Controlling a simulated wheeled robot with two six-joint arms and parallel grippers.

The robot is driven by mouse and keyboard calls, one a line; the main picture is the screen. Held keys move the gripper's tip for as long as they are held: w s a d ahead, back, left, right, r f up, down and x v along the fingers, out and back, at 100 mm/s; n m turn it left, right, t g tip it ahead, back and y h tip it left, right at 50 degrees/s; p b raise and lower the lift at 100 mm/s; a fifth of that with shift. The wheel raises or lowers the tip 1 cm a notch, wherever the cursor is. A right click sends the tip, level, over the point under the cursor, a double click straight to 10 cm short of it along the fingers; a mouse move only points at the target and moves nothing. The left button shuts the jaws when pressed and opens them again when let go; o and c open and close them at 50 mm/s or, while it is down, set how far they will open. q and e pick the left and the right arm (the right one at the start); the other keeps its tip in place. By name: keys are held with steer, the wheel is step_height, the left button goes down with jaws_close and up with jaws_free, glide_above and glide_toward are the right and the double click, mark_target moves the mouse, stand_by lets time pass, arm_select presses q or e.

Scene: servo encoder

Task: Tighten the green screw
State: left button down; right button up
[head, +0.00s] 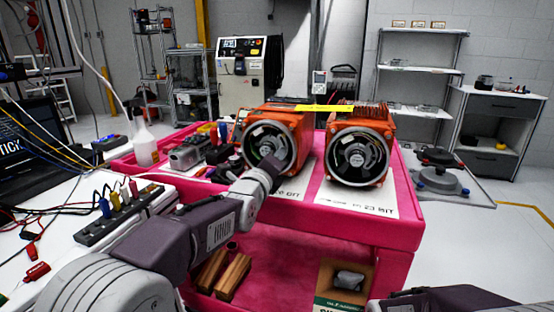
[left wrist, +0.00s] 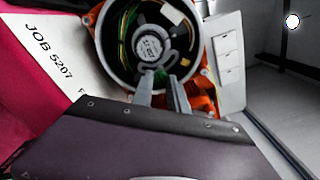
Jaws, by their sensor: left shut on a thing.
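The left orange motor (head: 272,137) stands on the pink cart, its round open end facing me. My left gripper (head: 270,168) reaches to the lower part of that opening. In the left wrist view, the left gripper's fingers (left wrist: 163,82) are in the opening, close together on a small part just below the silver labelled encoder hub (left wrist: 152,45). I cannot make out that part clearly. Green wires show at the left inside the housing; I cannot pick out the green screw for certain. My right gripper is out of view; only part of its arm shows at the bottom right.
A second orange motor (head: 360,150) stands to the right on a white sheet, with a yellow strip (head: 324,108) above. Tools and small boxes crowd the pink cart's (head: 388,230) left side. A power strip (head: 122,212) and cables lie on the white table.

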arm_select(q)
steer(key=shift+f, duration=0.25)
steer(key=c, duration=1.4)
jaws_free()
steer(key=shift+o, duration=0.5)
steer(key=shift+r, duration=0.1)
steer(key=shift+s+r, duration=0.1)
steer(key=p+v, duration=0.1)
steer(key=v, duration=0.8)
